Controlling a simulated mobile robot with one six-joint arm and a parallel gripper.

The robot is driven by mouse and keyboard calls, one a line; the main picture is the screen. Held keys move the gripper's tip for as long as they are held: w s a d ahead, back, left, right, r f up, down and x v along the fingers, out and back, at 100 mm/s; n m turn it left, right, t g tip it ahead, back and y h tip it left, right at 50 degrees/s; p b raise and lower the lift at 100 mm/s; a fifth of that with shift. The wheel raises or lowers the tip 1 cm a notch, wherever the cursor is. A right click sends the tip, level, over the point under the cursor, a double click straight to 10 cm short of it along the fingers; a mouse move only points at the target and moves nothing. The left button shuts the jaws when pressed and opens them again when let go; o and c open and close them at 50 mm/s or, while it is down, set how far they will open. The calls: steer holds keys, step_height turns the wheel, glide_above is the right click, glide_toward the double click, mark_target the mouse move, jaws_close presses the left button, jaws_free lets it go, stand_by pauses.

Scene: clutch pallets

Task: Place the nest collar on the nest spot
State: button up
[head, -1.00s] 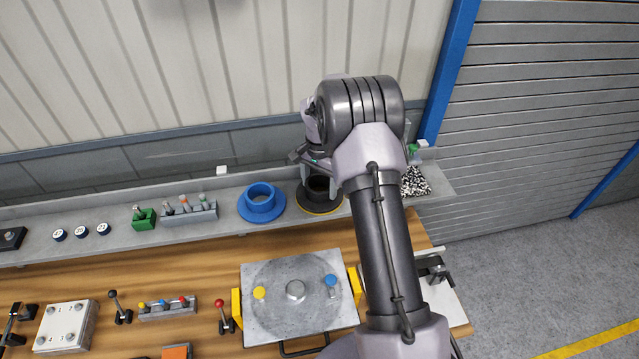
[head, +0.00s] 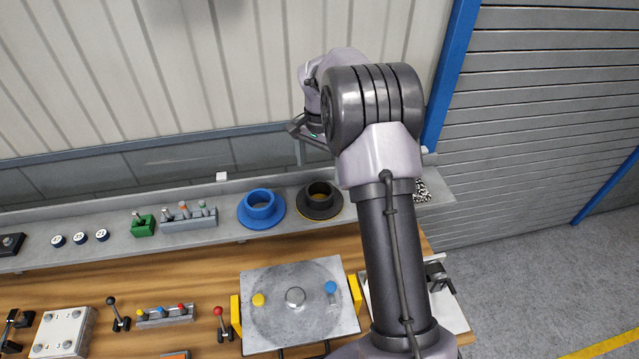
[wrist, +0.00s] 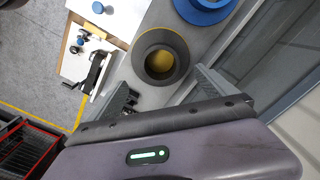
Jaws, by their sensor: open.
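A dark flanged collar (head: 319,203) with a yellow edge stands on the grey shelf, and a blue flanged collar (head: 262,212) stands left of it. I cannot tell which is the nest collar. In the wrist view the dark collar (wrist: 149,40) lies beyond and between the fingers of my open, empty gripper (wrist: 162,68); the blue collar (wrist: 203,8) is at the top edge. In the head view my gripper (head: 303,150) is above the dark collar, partly hidden by my arm. A grey plate with a round darker area (head: 262,325) lies on the bench; no spot is labelled as the nest.
The plate carries a yellow knob (head: 259,299), a central stud (head: 295,296) and a blue knob (head: 331,288), with yellow blocks at its sides. A green block (head: 144,226) and a peg rack (head: 189,219) stand on the shelf. A wall rises behind.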

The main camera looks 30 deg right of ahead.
steer(key=s+a+r+n+t, duration=0.2)
steer(key=s+a+r, duration=0.45)
steer(key=r, duration=0.25)
steer(key=s+a+r+n+t, duration=0.1)
steer(key=s+a+r+n, duration=0.1)
steer(key=s+a+r, duration=0.6)
steer(key=s+a+n+t+y, duration=0.1)
steer(key=s+a+n, duration=0.15)
steer(key=s, duration=0.65)
steer(key=s+a+n+t+y, duration=0.1)
steer(key=s+a+t, duration=0.15)
steer(key=s, duration=0.55)
step_height(320, 180, down, 35)
steer(key=b, duration=3.3)
steer(key=shift+w+a+r+g+b, duration=0.2)
steer(key=shift+a+g+b, duration=0.15)
steer(key=shift+b, duration=0.05)
